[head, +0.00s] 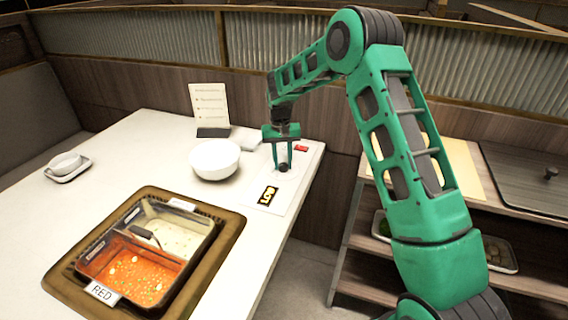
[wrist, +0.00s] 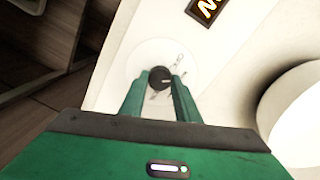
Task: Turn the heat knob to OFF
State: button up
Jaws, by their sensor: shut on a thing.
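The heat knob is a small dark round knob (head: 283,167) on a white panel near the table's right edge. In the wrist view the knob (wrist: 159,76) sits on a pale round dial with thin marks around it, too small to read. My green gripper (head: 283,160) points down over it. In the wrist view its two fingers (wrist: 160,90) are shut on the knob, one on each side. The knob's pointer direction cannot be told clearly. A dark display with glowing yellow characters (head: 268,195) lies on the panel in front of the knob, and a red label (head: 301,148) is behind it.
A white bowl (head: 215,174) stands just left of my gripper. A menu stand (head: 212,132) is behind it. A divided pot (head: 190,270) with red and pale broth sits in the table at front. A small dish (head: 66,178) is far left. A shelf unit (head: 340,247) stands right.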

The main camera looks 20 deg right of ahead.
aim_at(282, 165)
jog(key=n, duration=0.4)
jog(key=shift+s+n, duration=0.1)
jog(key=shift+n, duration=1.9)
jog(key=o, duration=1)
jog(key=shift+o, duration=0.2)
jog(key=shift+a+r, duration=0.1)
jog(key=shift+r, duration=0.45)
notch_tip(282, 165, up, 10)
jog(key=shift+a+f, duration=0.15)
